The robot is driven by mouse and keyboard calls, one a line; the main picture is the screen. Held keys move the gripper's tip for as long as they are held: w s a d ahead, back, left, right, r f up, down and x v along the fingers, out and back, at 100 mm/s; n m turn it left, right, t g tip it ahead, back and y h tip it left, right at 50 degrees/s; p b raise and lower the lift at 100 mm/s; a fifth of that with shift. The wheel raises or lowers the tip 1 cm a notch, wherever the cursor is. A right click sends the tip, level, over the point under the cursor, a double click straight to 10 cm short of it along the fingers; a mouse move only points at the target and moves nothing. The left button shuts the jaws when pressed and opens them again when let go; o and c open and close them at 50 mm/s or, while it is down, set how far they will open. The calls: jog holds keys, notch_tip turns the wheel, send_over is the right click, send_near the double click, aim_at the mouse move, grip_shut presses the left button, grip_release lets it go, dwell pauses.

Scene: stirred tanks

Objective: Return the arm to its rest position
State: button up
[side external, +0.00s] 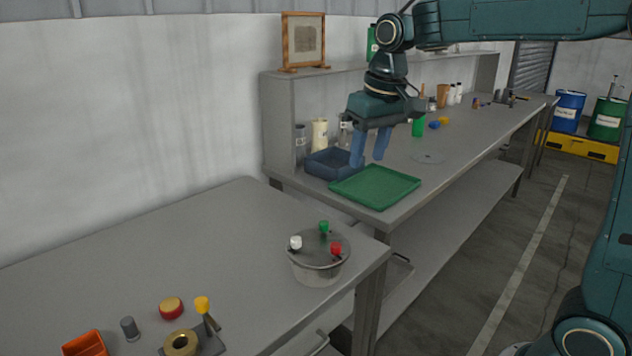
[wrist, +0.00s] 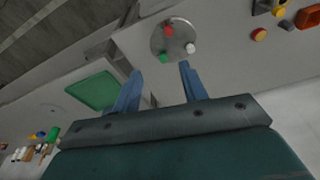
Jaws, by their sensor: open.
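My gripper (side external: 370,148) hangs in the air near the green tray (side external: 376,198), in front of the blue bin (side external: 325,166) in the side view. Its two blue fingers point down and stand apart, with nothing between them. In the wrist view my gripper (wrist: 160,80) is also open and empty. The green tray (wrist: 95,92) shows to its left there. A round grey tank (side external: 318,264) with white, green and red knobs on its lid stands on the near table; it also shows in the wrist view (wrist: 172,42), beyond the fingertips.
An orange bin (side external: 85,344), a red and yellow cap (side external: 171,308) and a yellow-topped valve (side external: 203,306) are on the near table. A shelf with a picture frame (side external: 303,41) stands behind the bench. Bottles and a green cup (side external: 418,128) are further along. The near table's middle is clear.

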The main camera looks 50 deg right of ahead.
jog(key=s+a+f+n+t, duration=0.1)
jog(key=s+f, duration=0.1)
jog(key=s, duration=0.8)
jog(key=s+a+f+t, duration=0.1)
jog(key=s+f+t, duration=0.1)
jog(key=s, duration=0.9)
jog(key=shift+s+f+n, duration=0.3)
jog(key=shift+f+n, duration=0.1)
jog(key=shift+f, duration=0.05)
jog(key=shift+w+r, duration=0.1)
